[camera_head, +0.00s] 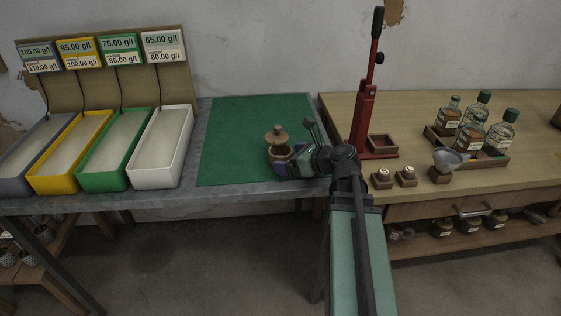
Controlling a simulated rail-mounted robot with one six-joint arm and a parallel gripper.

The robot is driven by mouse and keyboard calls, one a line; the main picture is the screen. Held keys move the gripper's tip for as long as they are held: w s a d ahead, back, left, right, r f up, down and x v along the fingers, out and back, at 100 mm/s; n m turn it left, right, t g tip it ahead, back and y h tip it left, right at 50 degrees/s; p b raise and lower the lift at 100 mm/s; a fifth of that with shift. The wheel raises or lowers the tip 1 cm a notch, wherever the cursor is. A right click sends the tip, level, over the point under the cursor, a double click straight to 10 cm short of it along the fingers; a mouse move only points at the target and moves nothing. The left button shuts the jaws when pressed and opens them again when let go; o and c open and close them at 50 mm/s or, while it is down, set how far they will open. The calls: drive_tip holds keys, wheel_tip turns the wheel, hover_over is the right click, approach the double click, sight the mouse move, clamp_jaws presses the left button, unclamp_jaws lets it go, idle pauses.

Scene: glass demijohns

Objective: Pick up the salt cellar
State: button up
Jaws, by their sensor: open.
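The salt cellar looks to be the small brown wooden pot (279,153) with a knobbed wooden top (276,134), on the green mat (240,130) near its front right part. It seems upright. My gripper (292,154) is open and close to the pot's right side, low over the mat. One dark finger shows behind and right of the pot, another part in front and right of it. I cannot tell whether the fingers are around the pot or touch it. My wrist hides the mat's front right corner.
Four coloured trays (162,147) stand left of the mat. A red lever press (364,120) stands right, behind my arm, with two small wooden blocks (405,176) and a funnel (447,160). Bottles (471,137) sit in a tray farther right. The mat's back and left are clear.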

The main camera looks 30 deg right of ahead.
drive_tip(key=x, duration=0.3)
drive_tip(key=shift+f+b, duration=0.1)
drive_tip(key=shift+b, duration=0.3)
drive_tip(key=c, duration=1)
drive_tip(key=shift+r, duration=0.25)
wheel_tip(320, 180, up, 20)
drive_tip(key=p, duration=2)
drive_tip(key=shift+f, duration=0.15)
